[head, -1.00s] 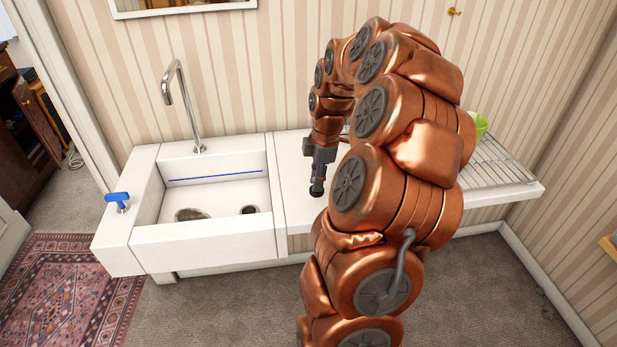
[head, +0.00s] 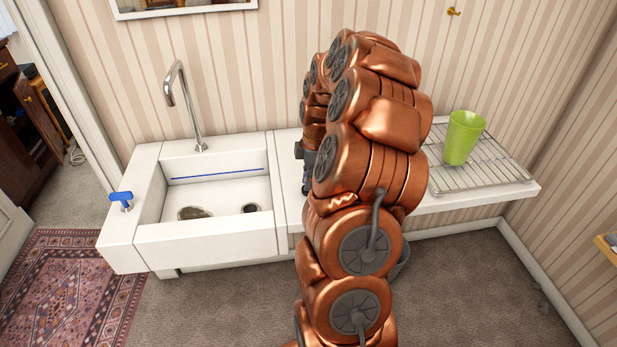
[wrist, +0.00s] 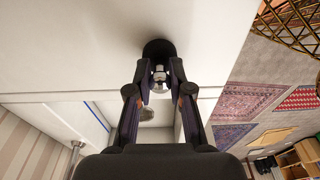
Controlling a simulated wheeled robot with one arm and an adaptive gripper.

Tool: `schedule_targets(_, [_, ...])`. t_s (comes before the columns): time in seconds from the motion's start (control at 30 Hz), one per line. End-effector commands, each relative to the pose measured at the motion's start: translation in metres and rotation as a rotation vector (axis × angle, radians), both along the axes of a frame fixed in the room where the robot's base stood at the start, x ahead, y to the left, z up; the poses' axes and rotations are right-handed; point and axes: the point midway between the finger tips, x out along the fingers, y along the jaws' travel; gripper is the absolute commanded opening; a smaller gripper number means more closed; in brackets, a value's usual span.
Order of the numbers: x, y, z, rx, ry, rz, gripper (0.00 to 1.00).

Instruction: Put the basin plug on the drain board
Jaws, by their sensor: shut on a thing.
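The basin plug (wrist: 158,48) is a dark round disc with a shiny metal knob, seen in the wrist view. My gripper (wrist: 160,88) is shut on the knob, with the disc beyond the fingertips. A white surface lies behind the plug; I cannot tell whether they touch. In the head view my arm hides the plug and most of my gripper. The white drain board (head: 415,205) extends right from the sink, partly behind my arm, and carries a wire rack (head: 490,180) at its right end.
A green cup (head: 463,137) stands on the rack. The white sink (head: 205,235) with its tall tap (head: 188,105) and a blue handle (head: 121,197) is to the left. Some dark item lies in the sink by the drain hole. A grey bin (head: 402,262) is partly visible under the board.

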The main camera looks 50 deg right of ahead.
Motion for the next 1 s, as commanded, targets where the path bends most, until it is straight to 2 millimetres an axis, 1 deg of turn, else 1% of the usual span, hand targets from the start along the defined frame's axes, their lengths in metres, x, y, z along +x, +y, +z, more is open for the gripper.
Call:
schedule_targets(0.43, [0.0005,-0.0009,-0.0074,-0.002,-0.003,0.000,0.00])
schedule_targets(0.47, [0.0005,-0.0009,-0.0072,-0.002,-0.003,0.000,0.21])
schedule_targets(0.7, [0.0004,-0.0010,-0.0061,-0.003,-0.003,0.000,0.45])
schedule_targets(1.0, [0.0004,-0.0011,-0.0050,-0.003,-0.003,0.000,0.45])
